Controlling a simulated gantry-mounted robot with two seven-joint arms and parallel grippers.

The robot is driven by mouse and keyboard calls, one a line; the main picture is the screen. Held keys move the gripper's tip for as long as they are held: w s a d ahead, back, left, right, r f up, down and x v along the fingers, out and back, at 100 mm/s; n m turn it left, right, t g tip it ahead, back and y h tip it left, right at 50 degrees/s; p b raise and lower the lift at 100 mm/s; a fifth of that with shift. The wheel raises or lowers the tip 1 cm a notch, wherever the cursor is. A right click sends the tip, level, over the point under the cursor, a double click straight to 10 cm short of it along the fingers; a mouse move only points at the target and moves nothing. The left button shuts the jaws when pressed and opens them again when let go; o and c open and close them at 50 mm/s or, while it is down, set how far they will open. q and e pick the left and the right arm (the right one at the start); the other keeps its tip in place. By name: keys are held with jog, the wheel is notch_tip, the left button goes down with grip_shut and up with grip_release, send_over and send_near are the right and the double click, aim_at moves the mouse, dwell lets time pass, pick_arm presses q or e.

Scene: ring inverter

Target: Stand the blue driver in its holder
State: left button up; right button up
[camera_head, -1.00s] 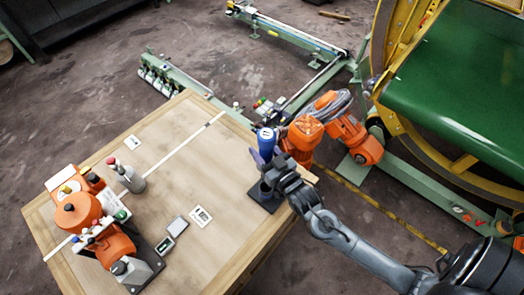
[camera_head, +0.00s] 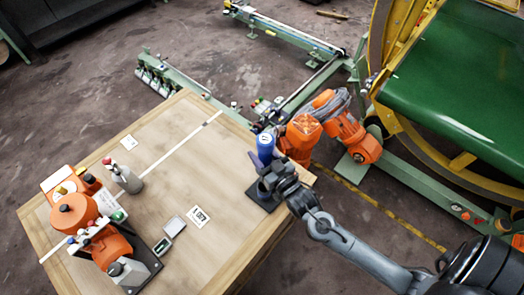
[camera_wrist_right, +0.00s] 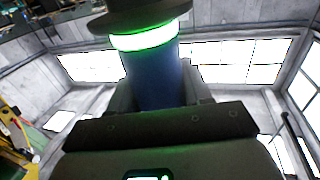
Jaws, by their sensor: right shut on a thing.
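The blue driver (camera_head: 265,145) stands about upright at the right corner of the wooden table, its round top showing. My right gripper (camera_head: 268,168) is shut on it and hides its lower part. In the right wrist view the driver's blue body (camera_wrist_right: 158,75) rises between the fingers, with a glowing green ring and a wide dark disc above it. I cannot tell whether the driver's lower end is inside the holder. My left gripper is not in view.
An orange machine (camera_head: 73,213) stands on the table's left part. A grey bottle-like thing (camera_head: 129,181), a small grey device (camera_head: 174,226) and a printed card (camera_head: 198,217) are on the table. An orange arm (camera_head: 304,130) is close behind the driver. The table's middle (camera_head: 205,170) is clear.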

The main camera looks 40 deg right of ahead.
notch_tip(320, 180, down, 14)
jog(key=b, duration=0.7)
jog(key=shift+r, duration=0.25)
jog(key=shift+f, duration=0.2)
dwell(0.7)
jog(key=o, duration=1.3)
jog(key=shift+f, duration=0.1)
